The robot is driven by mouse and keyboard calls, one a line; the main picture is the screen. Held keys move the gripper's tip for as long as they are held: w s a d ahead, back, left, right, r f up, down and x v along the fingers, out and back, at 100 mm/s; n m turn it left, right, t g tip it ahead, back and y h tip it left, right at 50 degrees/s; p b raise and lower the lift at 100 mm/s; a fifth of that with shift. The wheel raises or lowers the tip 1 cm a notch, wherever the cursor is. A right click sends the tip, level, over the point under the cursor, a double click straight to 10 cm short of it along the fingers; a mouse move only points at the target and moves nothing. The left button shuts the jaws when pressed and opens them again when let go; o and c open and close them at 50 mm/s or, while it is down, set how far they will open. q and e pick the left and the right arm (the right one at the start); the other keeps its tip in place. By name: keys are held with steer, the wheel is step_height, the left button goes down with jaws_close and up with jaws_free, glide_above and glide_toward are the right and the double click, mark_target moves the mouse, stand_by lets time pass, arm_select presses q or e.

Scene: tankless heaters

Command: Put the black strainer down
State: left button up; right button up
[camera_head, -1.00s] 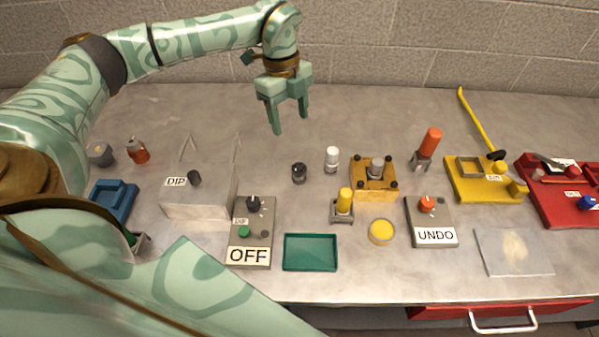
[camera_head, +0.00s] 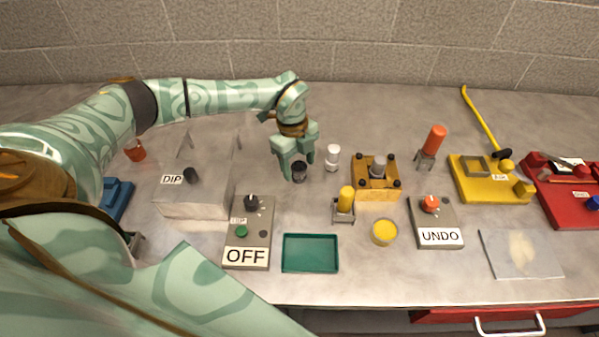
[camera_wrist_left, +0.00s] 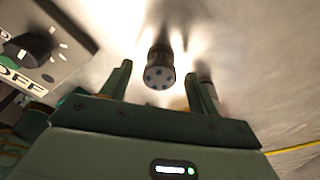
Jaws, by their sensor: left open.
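The black strainer (camera_head: 299,172) stands on the grey metal bench, a small dark cylinder. In the left wrist view its end with several small holes shows (camera_wrist_left: 159,75), between and just ahead of the fingertips. My left gripper (camera_head: 299,174) is open at the strainer, with its fingers pointing down on either side of it. The wrist view (camera_wrist_left: 160,82) shows gaps between the fingers and the strainer. My right gripper does not show in these views.
A white-topped cylinder (camera_head: 332,158) stands just right of the strainer. A brass block (camera_head: 374,194), a yellow-topped part (camera_head: 346,200) and a green tray (camera_head: 310,253) are nearby. A grey box marked DIP (camera_head: 196,198) and an OFF panel (camera_head: 247,232) lie left. The bench behind is clear.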

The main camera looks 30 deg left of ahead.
arm_select(q)
steer(key=c, duration=1.2)
